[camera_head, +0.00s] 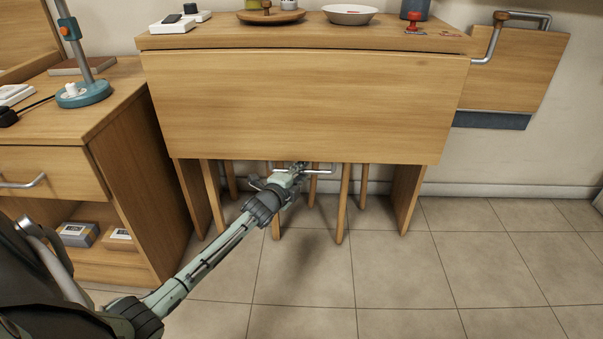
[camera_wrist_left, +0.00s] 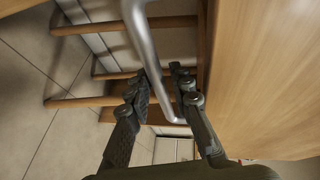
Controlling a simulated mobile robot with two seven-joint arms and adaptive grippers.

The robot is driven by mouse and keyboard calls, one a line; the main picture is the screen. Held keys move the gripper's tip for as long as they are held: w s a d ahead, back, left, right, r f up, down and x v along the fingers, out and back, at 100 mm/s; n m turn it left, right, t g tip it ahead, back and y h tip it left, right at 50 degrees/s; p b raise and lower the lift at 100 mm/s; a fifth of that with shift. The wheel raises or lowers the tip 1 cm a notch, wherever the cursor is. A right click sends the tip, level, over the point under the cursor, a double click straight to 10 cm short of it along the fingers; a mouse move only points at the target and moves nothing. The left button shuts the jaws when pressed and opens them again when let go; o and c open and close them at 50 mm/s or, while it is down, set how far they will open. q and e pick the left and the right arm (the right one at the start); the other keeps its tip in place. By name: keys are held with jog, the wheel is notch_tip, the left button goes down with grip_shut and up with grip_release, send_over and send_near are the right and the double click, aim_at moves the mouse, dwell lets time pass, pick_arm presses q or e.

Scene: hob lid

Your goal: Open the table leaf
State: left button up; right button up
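The table leaf (camera_head: 300,105) is a wide wooden panel hanging down from the front edge of the tabletop (camera_head: 330,36). Its metal bar handle (camera_head: 322,169) is at its lower edge, and the bar also shows in the left wrist view (camera_wrist_left: 143,45). My left gripper (camera_head: 296,170) is at the left part of the handle, below the leaf. In the wrist view its fingers lie on both sides of the bar with little gap and look closed on it. The leaf's face (camera_wrist_left: 265,70) is close beside the right finger. My right gripper is not in view.
A wooden cabinet (camera_head: 125,150) with a drawer stands at the left, bearing a lamp (camera_head: 82,93). A tray (camera_head: 270,16), a bowl (camera_head: 350,14) and other items stand on the tabletop. Several wooden legs (camera_head: 343,203) stand beneath. The tiled floor (camera_head: 450,270) in front is clear.

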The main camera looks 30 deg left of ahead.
pick_arm(q)
grip_shut()
jog(key=shift+d, duration=0.1)
